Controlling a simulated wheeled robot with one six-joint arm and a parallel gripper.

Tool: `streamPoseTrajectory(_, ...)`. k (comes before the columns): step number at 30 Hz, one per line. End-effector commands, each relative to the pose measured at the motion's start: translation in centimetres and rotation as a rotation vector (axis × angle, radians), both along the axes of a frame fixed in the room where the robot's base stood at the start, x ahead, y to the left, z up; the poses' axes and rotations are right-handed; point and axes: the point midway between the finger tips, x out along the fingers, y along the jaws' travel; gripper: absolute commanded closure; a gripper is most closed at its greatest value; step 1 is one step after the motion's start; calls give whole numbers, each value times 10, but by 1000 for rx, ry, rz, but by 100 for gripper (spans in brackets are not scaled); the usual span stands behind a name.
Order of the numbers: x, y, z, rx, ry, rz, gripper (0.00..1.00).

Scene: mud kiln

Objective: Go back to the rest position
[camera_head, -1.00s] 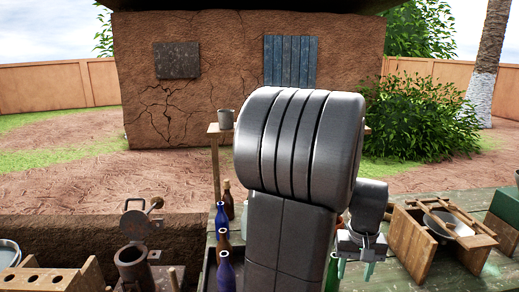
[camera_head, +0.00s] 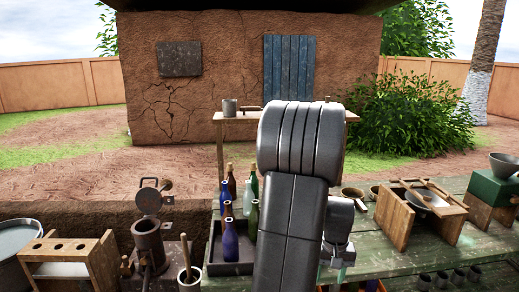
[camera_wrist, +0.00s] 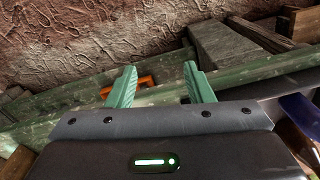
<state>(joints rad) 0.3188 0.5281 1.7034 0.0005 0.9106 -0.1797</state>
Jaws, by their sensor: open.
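My gripper (camera_wrist: 158,86) shows in the wrist view with its two green fingers spread wide apart and nothing between them. In the head view my arm stands in the middle and hides most of my gripper; only a bit of green shows low beside the arm. Below the fingers in the wrist view is a green wooden surface, with an orange object (camera_wrist: 146,81) behind the left finger.
A tray (camera_head: 214,268) of several bottles stands left of my arm. A green table (camera_head: 400,256) on the right bears a wooden stand (camera_head: 396,218) with a bowl (camera_head: 428,200). A metal mortar-like pot (camera_head: 148,245) and a wooden rack (camera_head: 65,250) stand at left.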

Motion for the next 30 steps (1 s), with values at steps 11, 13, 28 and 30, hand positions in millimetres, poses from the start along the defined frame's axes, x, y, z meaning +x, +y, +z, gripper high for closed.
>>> streamPoseTrajectory(11, 24, 25, -52, 0, 1, 22, 53)
streamPoseTrajectory(13, 26, 27, -56, 0, 0, 24, 53)
streamPoseTrajectory(28, 27, 30, -58, 1, 0, 25, 53)
streamPoseTrajectory(30, 25, 33, -57, 3, 3, 25, 53)
